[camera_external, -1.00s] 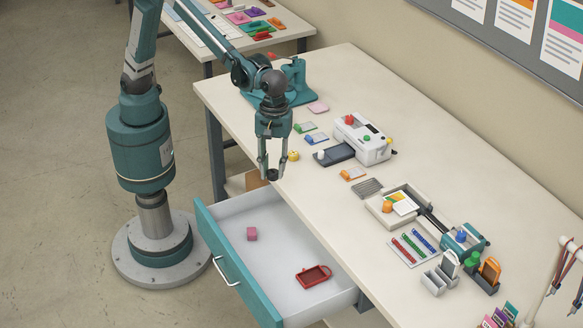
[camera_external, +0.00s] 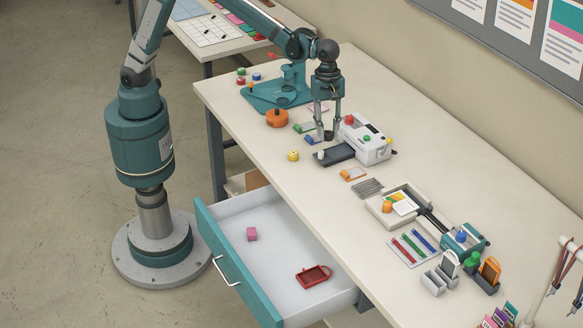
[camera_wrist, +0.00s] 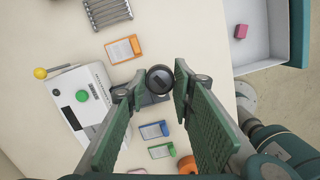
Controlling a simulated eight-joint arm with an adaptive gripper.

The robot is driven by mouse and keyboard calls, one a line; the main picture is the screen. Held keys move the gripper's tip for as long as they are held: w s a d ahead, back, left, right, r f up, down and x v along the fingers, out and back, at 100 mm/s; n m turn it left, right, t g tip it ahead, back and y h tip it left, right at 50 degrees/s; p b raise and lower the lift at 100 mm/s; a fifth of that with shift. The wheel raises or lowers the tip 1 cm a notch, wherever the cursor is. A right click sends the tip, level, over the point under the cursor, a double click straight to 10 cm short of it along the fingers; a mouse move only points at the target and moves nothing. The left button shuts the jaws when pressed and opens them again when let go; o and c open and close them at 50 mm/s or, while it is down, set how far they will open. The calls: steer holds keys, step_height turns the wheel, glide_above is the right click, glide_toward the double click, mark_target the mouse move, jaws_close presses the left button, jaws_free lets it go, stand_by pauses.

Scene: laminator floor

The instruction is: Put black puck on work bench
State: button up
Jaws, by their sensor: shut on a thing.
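The black puck (camera_wrist: 160,78) is a small dark round piece held between the fingertips of my gripper (camera_wrist: 158,90) in the wrist view. In the external view my gripper (camera_external: 328,134) is shut on the puck (camera_external: 328,135) above the back middle of the work bench (camera_external: 440,150), beside the white laminator. The gripper points down. The puck appears just above the dark tray in front of the laminator; I cannot tell how high it is.
The white laminator (camera_external: 364,140) stands close at the right, with a dark tray (camera_external: 335,154) before it. Several coloured cards, a yellow knob piece (camera_external: 293,155) and an orange round piece (camera_external: 277,118) lie nearby. The open drawer (camera_external: 270,250) holds a pink cube and a red tray.

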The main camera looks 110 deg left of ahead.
steer(key=w+a+n+p, duration=0.3)
steer(key=a+n, duration=0.2)
steer(key=a, duration=2.6)
steer(key=s+a+n+p, duration=0.1)
steer(key=s+a+n, duration=0.15)
steer(key=a, duration=0.85)
steer(key=s+a+n+p, duration=0.1)
steer(key=s+a+p, duration=0.15)
steer(key=a, duration=0.85)
steer(key=shift+t+y, duration=0.4)
steer(key=shift+s+a+f+b, duration=0.1)
steer(key=shift+s+f+b, duration=0.1)
steer(key=shift+f, duration=1.1)
steer(key=shift+s+f+b, duration=0.1)
steer(key=shift+f+b, duration=0.1)
steer(key=shift+f, duration=1.1)
steer(key=shift+f, duration=0.1)
steer(key=shift+f, duration=3.05)
steer(key=shift+f, duration=0.1)
steer(key=shift+f+b, duration=0.35)
steer(key=shift+f, duration=1.4)
